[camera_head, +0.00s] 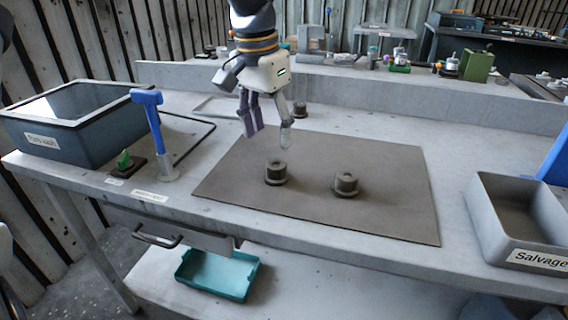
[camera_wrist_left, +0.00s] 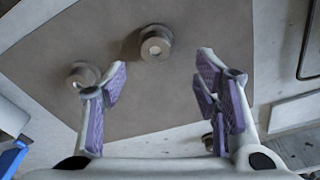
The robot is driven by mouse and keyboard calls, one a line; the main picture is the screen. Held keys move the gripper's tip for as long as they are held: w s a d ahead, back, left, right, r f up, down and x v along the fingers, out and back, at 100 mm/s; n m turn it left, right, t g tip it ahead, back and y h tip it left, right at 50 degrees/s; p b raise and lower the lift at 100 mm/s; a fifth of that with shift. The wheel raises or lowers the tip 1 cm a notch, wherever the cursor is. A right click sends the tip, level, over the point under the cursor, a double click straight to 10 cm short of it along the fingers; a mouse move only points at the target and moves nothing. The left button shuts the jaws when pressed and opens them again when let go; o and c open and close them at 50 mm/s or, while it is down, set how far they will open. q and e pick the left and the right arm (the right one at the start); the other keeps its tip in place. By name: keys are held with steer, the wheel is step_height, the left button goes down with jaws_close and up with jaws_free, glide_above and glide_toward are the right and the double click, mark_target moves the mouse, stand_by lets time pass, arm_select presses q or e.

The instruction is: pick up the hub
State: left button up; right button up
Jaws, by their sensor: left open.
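Three similar dark grey, stepped round parts with a center hole look like hubs. One hub (camera_head: 276,173) stands on the brown mat (camera_head: 395,215), left of a second hub (camera_head: 346,184). A third (camera_head: 300,110) is farther back, by the mat's far edge. My left gripper (camera_head: 269,136) hangs above the far part of the mat, open and empty. In the left wrist view, two hubs (camera_wrist_left: 155,43) (camera_wrist_left: 82,75) lie beyond the open fingers (camera_wrist_left: 160,78); another (camera_wrist_left: 208,141) is partly hidden by the right finger. My right gripper is not in view.
A dark blue-grey bin (camera_head: 75,140) and a blue-topped upright tool (camera_head: 148,125) stand at the left. A grey Salvage tray (camera_head: 510,230) sits at the right. A teal tray (camera_head: 217,275) is below the bench. The mat's right side is clear.

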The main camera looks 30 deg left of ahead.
mark_target(275, 164)
arm_select(q)
steer(key=f, duration=0.5)
steer(key=w+f, duration=0.1)
steer(key=f, duration=0.2)
steer(key=shift+d+f, duration=0.25)
steer(key=shift+d, duration=0.15)
jaws_close()
